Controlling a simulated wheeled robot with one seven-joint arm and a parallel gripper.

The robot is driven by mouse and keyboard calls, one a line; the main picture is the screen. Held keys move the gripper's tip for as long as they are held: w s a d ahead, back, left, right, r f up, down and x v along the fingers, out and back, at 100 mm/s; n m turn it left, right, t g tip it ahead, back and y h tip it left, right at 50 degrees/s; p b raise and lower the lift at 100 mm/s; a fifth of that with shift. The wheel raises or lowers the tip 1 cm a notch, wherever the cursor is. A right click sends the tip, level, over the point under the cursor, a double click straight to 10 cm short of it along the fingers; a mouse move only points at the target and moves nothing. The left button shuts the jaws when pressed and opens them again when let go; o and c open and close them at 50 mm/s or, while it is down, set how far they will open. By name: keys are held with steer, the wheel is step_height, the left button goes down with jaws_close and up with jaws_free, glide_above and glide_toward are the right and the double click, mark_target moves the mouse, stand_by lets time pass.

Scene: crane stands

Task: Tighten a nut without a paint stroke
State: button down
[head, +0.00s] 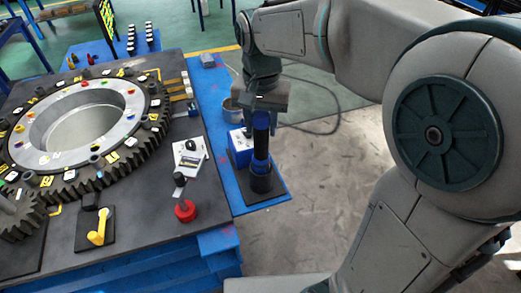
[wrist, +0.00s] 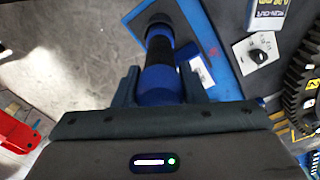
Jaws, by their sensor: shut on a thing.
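My gripper (head: 262,100) is shut on the upper part of a blue and black cylindrical tool (head: 260,143). In the wrist view my gripper (wrist: 160,88) has one finger on each side of the tool (wrist: 159,78). The large toothed ring (head: 150,132) lies on the dark table at left, with nuts, coloured caps and small cards around its flange. Which nut lacks a paint stroke is too small to tell.

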steer(key=shift+r+p, duration=4.5)
steer(key=shift+r, duration=1.2)
